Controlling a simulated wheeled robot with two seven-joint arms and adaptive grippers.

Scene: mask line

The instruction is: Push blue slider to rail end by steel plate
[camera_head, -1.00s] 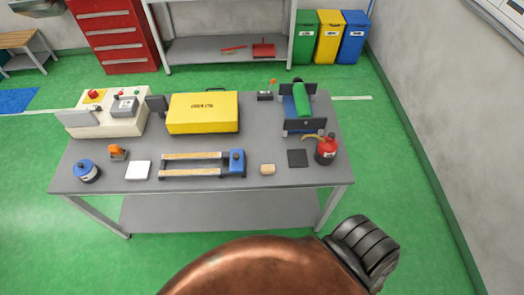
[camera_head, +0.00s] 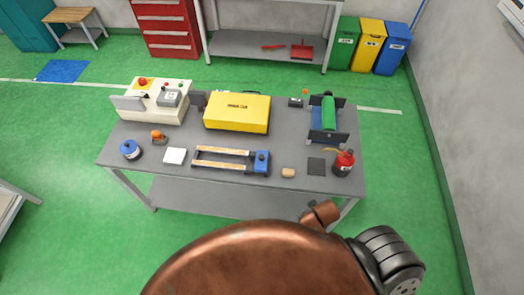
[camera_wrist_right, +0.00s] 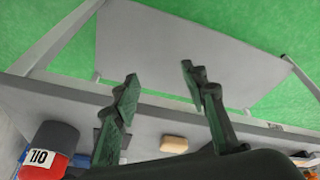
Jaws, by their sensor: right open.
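The blue slider (camera_head: 261,161) sits at the right end of a two-bar wooden rail (camera_head: 223,152) on the grey workbench. A pale flat square plate (camera_head: 175,156) lies just off the rail's left end. A dark flat square (camera_head: 316,166) lies further right, past a tan block (camera_head: 288,173). I cannot tell which of these is steel. My right gripper (camera_wrist_right: 159,73) is open and empty in the right wrist view, with the bench's front edge and the tan block (camera_wrist_right: 174,144) behind its fingers. The slider is not clearly seen there. My left gripper is not in view.
A red oil can (camera_head: 344,163) stands at the bench's right front and shows in the right wrist view (camera_wrist_right: 55,145). A yellow case (camera_head: 237,112) lies behind the rail. A blue tin (camera_head: 130,150) stands at left. The bench (camera_head: 230,185) is bare along its front edge.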

